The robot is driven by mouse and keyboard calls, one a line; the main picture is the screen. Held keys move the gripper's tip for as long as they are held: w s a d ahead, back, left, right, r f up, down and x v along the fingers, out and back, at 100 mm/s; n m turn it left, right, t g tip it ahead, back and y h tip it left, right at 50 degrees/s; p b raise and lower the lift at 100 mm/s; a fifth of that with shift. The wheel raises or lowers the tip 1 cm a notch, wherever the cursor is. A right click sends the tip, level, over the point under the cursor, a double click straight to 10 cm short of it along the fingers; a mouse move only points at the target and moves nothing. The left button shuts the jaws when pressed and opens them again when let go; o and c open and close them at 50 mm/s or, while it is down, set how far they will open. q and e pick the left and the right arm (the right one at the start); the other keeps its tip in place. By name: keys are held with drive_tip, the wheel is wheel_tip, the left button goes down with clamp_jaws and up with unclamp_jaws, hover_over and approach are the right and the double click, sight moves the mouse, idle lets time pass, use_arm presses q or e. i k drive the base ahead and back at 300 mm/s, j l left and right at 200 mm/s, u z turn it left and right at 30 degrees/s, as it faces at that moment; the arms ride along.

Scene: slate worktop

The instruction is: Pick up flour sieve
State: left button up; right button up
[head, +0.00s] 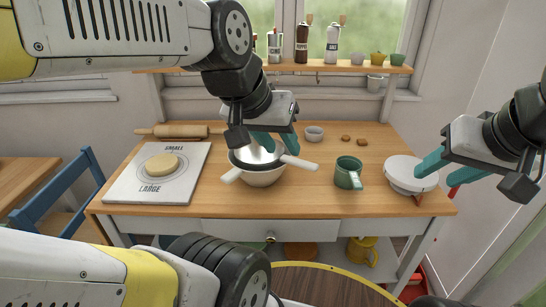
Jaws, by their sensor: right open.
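The flour sieve appears as a shiny metal bowl (257,154) with two pale handles, one (232,175) at lower left and one (300,163) at right. It sits in or over a white mixing bowl (260,178) on the wooden table. My left gripper (276,146) reaches down over the sieve, its teal fingertips at the rim near the right handle. The fingers hide part of the rim, and I cannot tell if they touch or grip it.
A green mug (348,172) stands right of the bowl, then a white kitchen scale (411,174). A pastry board (119,187) with dough (161,162) and a rolling pin (180,131) are at left. A small white bowl (314,133) stands behind. A wall shelf (345,69) holds jars above.

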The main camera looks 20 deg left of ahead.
sight(254, 156)
drive_tip(key=k+l+z, duration=0.45)
drive_tip(key=k+l, duration=0.3)
